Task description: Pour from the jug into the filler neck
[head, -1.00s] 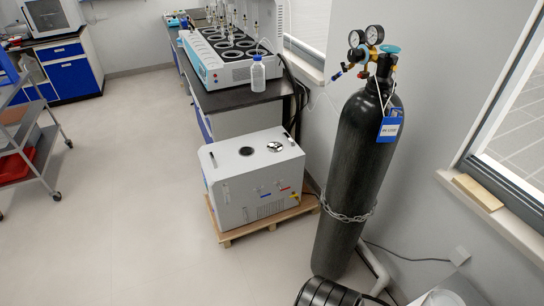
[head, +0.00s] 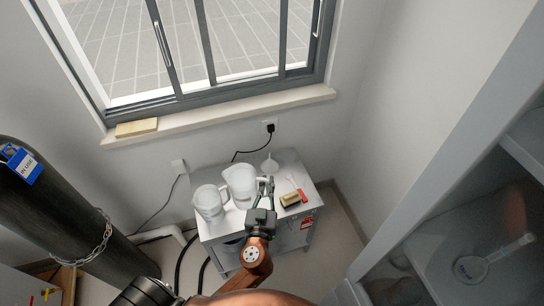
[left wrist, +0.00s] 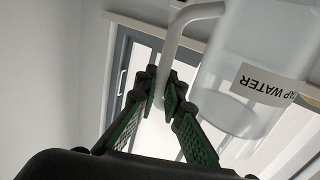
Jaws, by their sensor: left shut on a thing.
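A translucent white jug (head: 238,184) is over the top of a small grey cabinet at the window wall, upright or nearly so. Whether its base touches the top I cannot tell. My left gripper (head: 266,188) is at its right side, shut on its handle. In the left wrist view the fingertips (left wrist: 164,98) close around the handle, and the jug (left wrist: 235,95) shows a label reading "TAP WATER", upside down. A second jug (head: 209,204) stands to its left. The filler neck is outside the current views. My right gripper is not in view.
A black gas cylinder (head: 70,215) with a chain stands at left. A glass-fronted cabinet (head: 450,200) is at right.

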